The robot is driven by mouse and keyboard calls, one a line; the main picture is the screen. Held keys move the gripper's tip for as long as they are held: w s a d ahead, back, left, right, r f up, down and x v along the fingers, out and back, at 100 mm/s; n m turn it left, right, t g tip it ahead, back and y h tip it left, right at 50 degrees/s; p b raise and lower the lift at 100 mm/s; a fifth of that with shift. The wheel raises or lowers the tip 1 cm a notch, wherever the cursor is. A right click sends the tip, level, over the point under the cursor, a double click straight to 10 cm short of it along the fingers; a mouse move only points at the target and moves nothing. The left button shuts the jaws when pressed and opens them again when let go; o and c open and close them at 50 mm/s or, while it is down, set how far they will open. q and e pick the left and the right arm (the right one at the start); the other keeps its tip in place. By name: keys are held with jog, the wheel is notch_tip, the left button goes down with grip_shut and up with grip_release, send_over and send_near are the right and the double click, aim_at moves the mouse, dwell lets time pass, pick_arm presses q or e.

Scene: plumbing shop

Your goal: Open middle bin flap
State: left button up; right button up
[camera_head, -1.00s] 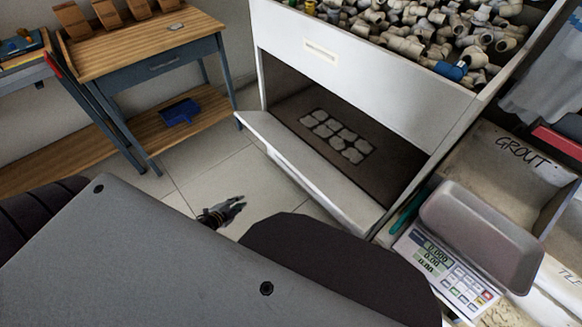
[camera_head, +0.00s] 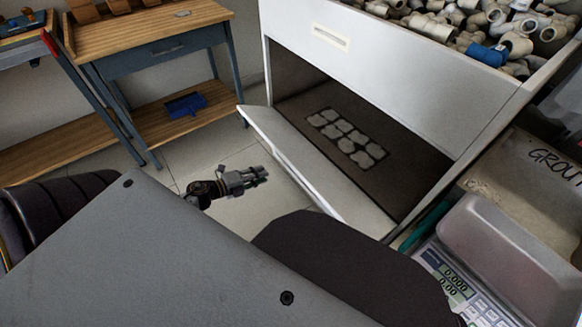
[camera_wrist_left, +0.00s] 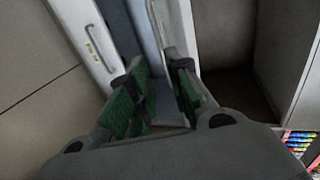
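The white bin cabinet (camera_head: 375,60) has a lower compartment with a flap (camera_head: 312,168) tilted outward, its dark interior (camera_head: 400,160) showing. I cannot tell which flap counts as the middle one. My left gripper (camera_head: 258,177) is left of the flap in the head view, apart from it in the picture. In the left wrist view, its green-padded fingers (camera_wrist_left: 158,85) are spread with a gap and hold nothing visible. White panels, one with a handle (camera_wrist_left: 97,48), lie beyond the fingers; contact cannot be told. My right gripper is not in view.
Pipe fittings (camera_head: 480,30) fill the cabinet top. A scale (camera_head: 460,285) with a grey tray (camera_head: 510,250) and a grout box (camera_head: 530,185) stand right. A wooden workbench (camera_head: 150,35) with a blue dustpan (camera_head: 187,104) below is left. Tiled floor (camera_head: 210,150) lies between.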

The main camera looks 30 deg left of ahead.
aim_at(304, 163)
pick_arm(q)
jog(key=shift+r, duration=0.1)
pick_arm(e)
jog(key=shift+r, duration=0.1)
pick_arm(q)
jog(key=shift+w, duration=0.1)
jog(key=shift+b+x, duration=1.9)
jog(key=shift+x, duration=4.7)
jog(key=shift+w+d, duration=0.1)
jog(key=shift+d, duration=0.1)
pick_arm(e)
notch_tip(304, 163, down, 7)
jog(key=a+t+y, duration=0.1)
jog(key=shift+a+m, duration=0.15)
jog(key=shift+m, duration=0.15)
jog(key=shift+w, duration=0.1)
pick_arm(q)
grip_shut()
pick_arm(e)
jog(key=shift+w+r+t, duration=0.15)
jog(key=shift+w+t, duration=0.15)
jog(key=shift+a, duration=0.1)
